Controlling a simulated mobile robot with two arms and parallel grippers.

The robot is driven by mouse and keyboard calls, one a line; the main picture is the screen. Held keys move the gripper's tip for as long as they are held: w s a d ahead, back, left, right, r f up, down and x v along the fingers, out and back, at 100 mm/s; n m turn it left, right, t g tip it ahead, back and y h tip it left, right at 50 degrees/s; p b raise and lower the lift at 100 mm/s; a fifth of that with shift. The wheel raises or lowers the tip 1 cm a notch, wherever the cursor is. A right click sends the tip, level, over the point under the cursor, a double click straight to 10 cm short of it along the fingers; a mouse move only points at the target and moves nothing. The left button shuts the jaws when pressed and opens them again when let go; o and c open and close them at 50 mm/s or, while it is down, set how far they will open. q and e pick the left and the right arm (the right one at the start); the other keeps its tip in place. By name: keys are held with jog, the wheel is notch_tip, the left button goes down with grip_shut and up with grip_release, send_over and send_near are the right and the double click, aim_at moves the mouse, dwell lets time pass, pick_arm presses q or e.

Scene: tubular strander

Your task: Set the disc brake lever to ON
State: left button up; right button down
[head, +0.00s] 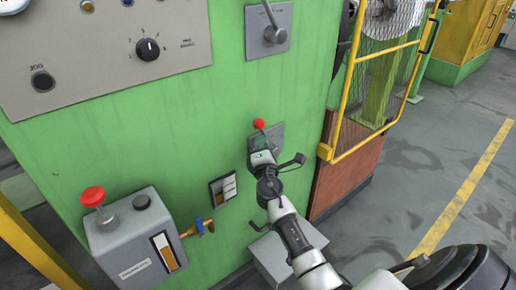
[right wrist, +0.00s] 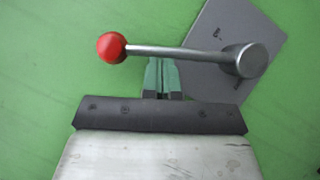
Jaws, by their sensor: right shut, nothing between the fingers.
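A lever with a red ball knob (head: 258,124) is mounted on the green machine panel. In the right wrist view its red knob (right wrist: 111,47) is at the left, and its metal rod (right wrist: 185,53) runs almost level to a round hub (right wrist: 246,61) on a grey plate (right wrist: 215,38). My right gripper (head: 262,147) is in front of this lever and hides part of it. In the right wrist view its fingertips (right wrist: 162,72) are shut and empty, just below the rod; I cannot tell if they touch it. No ON marking is readable. My left gripper is not in view.
Another lever (head: 271,22) on a grey plate is higher up. A control panel with a rotary knob (head: 147,48) is upper left. A yellow-framed mesh guard (head: 385,85) stands right; floor beyond is open.

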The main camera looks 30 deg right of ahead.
dwell(0.3)
jog(key=d+r+m+g+y+p, duration=0.2)
jog(key=d+m+p, duration=0.6)
jog(key=p, duration=0.8)
jog(key=g, duration=0.2)
jog(key=shift+w+d+r+g, duration=0.15)
jog(key=shift+w+d+g, duration=0.15)
jog(key=shift+w+d, duration=0.1)
jog(key=shift+s+d, duration=0.1)
dwell(0.3)
